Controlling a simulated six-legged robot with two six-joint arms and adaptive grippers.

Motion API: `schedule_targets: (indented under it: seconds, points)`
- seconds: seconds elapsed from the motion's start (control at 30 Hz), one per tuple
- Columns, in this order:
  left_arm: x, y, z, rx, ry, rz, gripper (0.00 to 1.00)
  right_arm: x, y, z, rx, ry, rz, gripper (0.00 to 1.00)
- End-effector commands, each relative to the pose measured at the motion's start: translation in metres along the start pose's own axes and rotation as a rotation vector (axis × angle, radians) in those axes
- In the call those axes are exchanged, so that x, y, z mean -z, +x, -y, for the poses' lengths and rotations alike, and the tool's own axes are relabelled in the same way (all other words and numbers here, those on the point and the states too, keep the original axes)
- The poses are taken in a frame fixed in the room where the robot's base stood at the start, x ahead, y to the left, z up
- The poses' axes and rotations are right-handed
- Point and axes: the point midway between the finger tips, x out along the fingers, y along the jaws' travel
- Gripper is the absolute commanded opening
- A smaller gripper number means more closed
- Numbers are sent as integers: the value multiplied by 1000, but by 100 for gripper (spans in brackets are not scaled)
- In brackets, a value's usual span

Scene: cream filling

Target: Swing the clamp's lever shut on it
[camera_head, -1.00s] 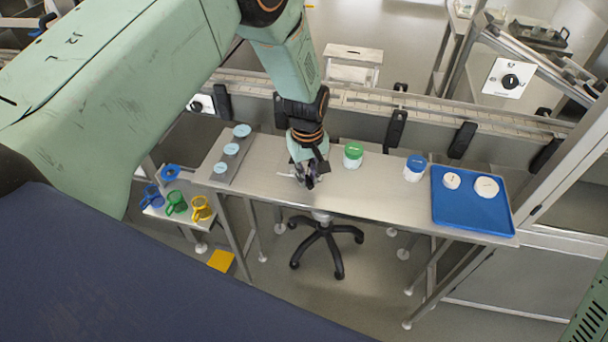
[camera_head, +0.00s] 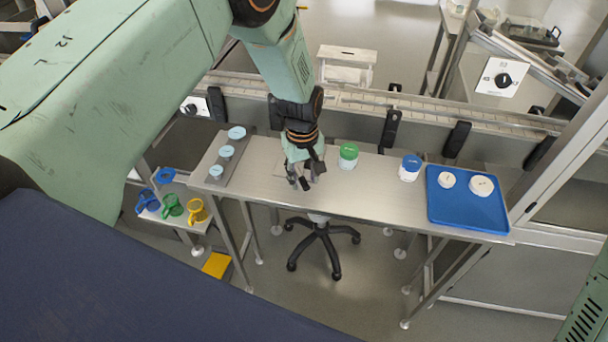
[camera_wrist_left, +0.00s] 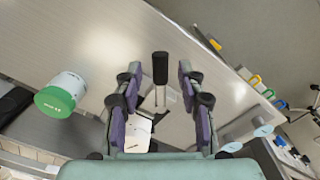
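My left gripper (camera_head: 300,182) is low over the left-middle of the steel table. In the left wrist view the gripper (camera_wrist_left: 158,78) is open, its two purple fingers well apart. A black lever handle (camera_wrist_left: 160,66) with thin metal rods shows in the gap at the fingertips, with clear space on both sides. A pale flat piece with small dark marks (camera_wrist_left: 138,133) lies nearer the palm, partly hidden by the left finger. I cannot tell whether the clamp grips it. In the head view my gripper mostly hides the clamp. My right gripper is out of view.
A green-lidded jar (camera_head: 348,154) stands just right of the gripper. A blue-lidded jar (camera_head: 410,167) and a blue tray (camera_head: 465,215) are farther right. A grey strip with light-blue discs (camera_head: 228,152) is on the left. Coloured jugs (camera_head: 172,206) stand on a low shelf.

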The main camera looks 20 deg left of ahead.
Motion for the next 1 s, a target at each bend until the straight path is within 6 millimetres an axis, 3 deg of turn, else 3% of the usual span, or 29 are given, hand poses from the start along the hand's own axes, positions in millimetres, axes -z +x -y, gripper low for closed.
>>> schedule_targets:
  seconds: [0.6,1.0]
  points:
    - [0,-105,-1,-2,0,-2,39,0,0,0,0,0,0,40]
    - [0,-119,0,-1,0,-1,39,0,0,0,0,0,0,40]
